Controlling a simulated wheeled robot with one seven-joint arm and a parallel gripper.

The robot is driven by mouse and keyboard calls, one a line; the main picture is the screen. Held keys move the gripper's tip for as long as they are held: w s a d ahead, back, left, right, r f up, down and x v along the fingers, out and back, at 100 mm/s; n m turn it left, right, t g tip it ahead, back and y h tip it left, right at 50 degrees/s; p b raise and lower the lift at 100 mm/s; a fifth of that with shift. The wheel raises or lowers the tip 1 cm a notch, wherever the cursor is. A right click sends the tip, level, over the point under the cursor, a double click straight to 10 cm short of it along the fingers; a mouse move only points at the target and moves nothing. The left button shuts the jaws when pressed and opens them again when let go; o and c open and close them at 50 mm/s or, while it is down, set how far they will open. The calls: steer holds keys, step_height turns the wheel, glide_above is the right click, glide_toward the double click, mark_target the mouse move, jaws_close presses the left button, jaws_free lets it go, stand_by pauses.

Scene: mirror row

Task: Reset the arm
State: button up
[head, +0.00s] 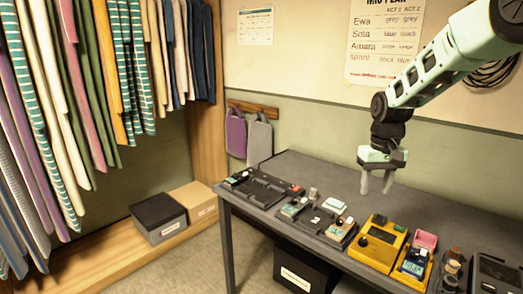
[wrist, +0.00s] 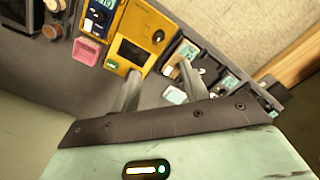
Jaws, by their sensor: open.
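My gripper (head: 377,183) hangs from my pale green arm above the dark table (head: 330,180), fingers pointing down. Its two fingers stand apart with nothing between them. In the wrist view my gripper (wrist: 158,88) shows both grey fingers spread over the table, with clear air between them. In the head view it is behind and above the yellow box (head: 377,243), not touching anything. The yellow box also shows in the wrist view (wrist: 140,38).
Black trays (head: 262,188) with small devices line the table's front edge. A pink item (head: 425,239) and small jars (head: 453,268) are at the right. The table's back strip is clear. Clothes (head: 90,90) hang at left above two boxes (head: 158,216). A paper chart (head: 385,40) is on the wall.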

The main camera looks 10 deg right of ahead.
steer(key=s+a+r+n, duration=0.1)
steer(key=s+a+n, duration=0.1)
steer(key=s+a, duration=0.6)
steer(key=s+a+r+n, duration=0.1)
steer(key=s+a+n, duration=0.3)
steer(key=a, duration=0.8)
steer(key=s+a+f+n, duration=0.1)
steer(key=s+a, duration=0.2)
steer(key=s, duration=0.6)
steer(key=s+a+n, duration=0.1)
steer(key=s+a, duration=0.2)
steer(key=s, duration=0.7)
steer(key=shift+a+f+n+y, duration=0.25)
steer(key=shift+f+n+y, duration=0.05)
steer(key=shift+f+n, duration=0.1)
